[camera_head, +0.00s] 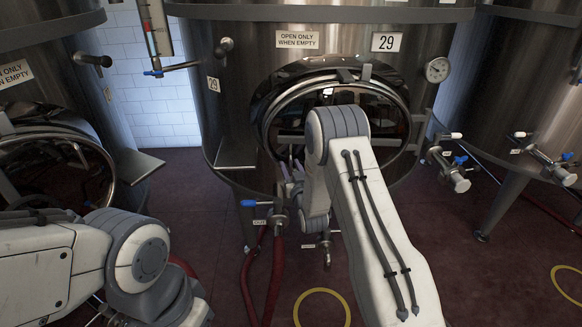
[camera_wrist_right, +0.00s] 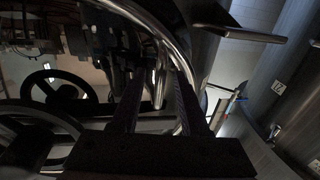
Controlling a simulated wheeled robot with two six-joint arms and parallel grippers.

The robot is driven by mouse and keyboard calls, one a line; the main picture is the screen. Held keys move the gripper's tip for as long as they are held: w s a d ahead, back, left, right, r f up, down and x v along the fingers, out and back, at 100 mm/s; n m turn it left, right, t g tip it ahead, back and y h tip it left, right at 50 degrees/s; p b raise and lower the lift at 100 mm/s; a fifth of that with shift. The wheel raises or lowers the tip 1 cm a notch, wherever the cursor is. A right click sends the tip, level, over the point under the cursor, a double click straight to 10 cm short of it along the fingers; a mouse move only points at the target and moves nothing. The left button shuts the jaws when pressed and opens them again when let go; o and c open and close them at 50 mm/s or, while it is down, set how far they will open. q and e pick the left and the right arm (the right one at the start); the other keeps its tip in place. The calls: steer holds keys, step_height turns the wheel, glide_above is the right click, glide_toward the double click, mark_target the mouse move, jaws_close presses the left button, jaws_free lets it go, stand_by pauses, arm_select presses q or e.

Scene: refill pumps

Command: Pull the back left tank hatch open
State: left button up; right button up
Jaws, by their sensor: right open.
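A steel tank marked 29 (camera_head: 386,42) stands in front of me. Its round hatch (camera_head: 404,103) has a polished rim and sits low on the tank front. My right arm covers much of it. My right gripper (camera_head: 287,181) is at the hatch's lower left, partly hidden by its own arm. In the right wrist view its two dark fingers (camera_wrist_right: 158,85) are apart, with the curved shiny rim (camera_wrist_right: 160,28) between and beyond them; I cannot tell whether they touch it. My left arm is at the lower left, its fingers out of sight. No view settles which tank is back left.
Another tank with a hatch (camera_head: 103,160) stands at the left, and a third tank (camera_head: 520,90) at the right.

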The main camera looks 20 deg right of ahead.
jaws_close()
stand_by(1.4)
